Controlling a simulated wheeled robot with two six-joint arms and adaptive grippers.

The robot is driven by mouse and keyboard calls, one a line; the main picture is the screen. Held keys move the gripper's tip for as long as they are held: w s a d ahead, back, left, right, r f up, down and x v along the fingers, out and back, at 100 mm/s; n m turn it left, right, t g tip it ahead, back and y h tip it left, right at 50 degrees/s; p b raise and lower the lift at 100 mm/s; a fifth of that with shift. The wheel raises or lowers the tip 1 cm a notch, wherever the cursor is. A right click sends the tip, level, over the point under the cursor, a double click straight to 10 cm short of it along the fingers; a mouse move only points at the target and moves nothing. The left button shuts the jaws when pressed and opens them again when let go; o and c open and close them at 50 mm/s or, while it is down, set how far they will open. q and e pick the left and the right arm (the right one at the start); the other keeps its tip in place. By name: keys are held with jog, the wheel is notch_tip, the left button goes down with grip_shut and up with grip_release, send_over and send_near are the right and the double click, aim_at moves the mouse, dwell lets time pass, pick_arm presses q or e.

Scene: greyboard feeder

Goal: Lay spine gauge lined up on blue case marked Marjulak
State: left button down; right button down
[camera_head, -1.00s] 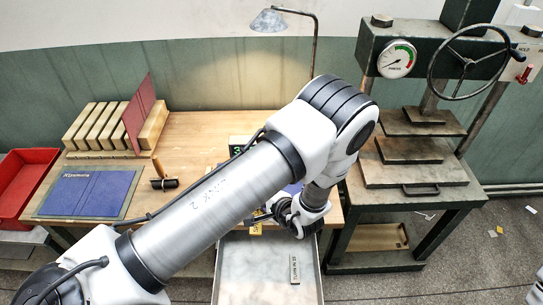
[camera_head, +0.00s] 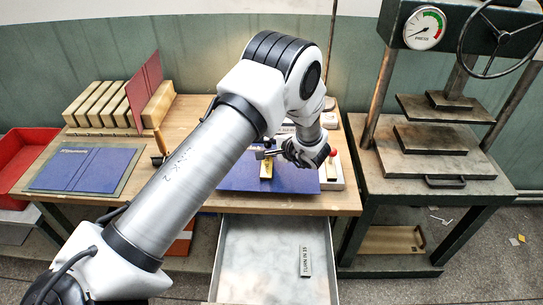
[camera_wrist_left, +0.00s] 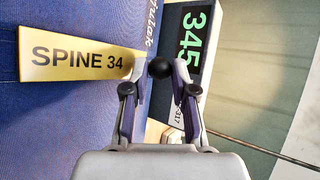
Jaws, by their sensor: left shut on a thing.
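The spine gauge, a brass-yellow bar marked SPINE 34 (camera_wrist_left: 80,61) with a black knob, is held by my left gripper (camera_wrist_left: 160,72), whose fingers are shut on the knob. The gauge also shows in the head view (camera_head: 266,171), upright in the picture over the blue case. The blue case (camera_head: 232,181) lies open and flat on the bench under my left gripper (camera_head: 266,153). In the wrist view its lettering, ending in "rulak", is partly hidden by the gauge and fingers. I cannot tell whether the gauge touches the case. My right gripper is out of view.
Another blue case (camera_head: 85,168) lies on a dark mat at the left. An open grey drawer (camera_head: 270,270) in front holds a labelled bar (camera_head: 305,260). A display reads 345 (camera_wrist_left: 191,45). Wooden blocks (camera_head: 100,105) stand behind; a press (camera_head: 435,140) stands right.

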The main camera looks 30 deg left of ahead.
pick_arm(q)
jog(key=shift+w+f, duration=0.3)
jog(key=shift+w, duration=0.05)
jog(key=shift+s+p, duration=0.15)
jog(key=shift+p, duration=0.15)
jog(key=c, duration=0.9)
grip_release()
jog(key=shift+c, duration=0.2)
jog(key=shift+d+r, duration=0.2)
jog(key=shift+d, duration=0.05)
jog(key=v, duration=1.1)
jog(key=shift+d+r, duration=0.15)
jog(key=shift+s, duration=0.15)
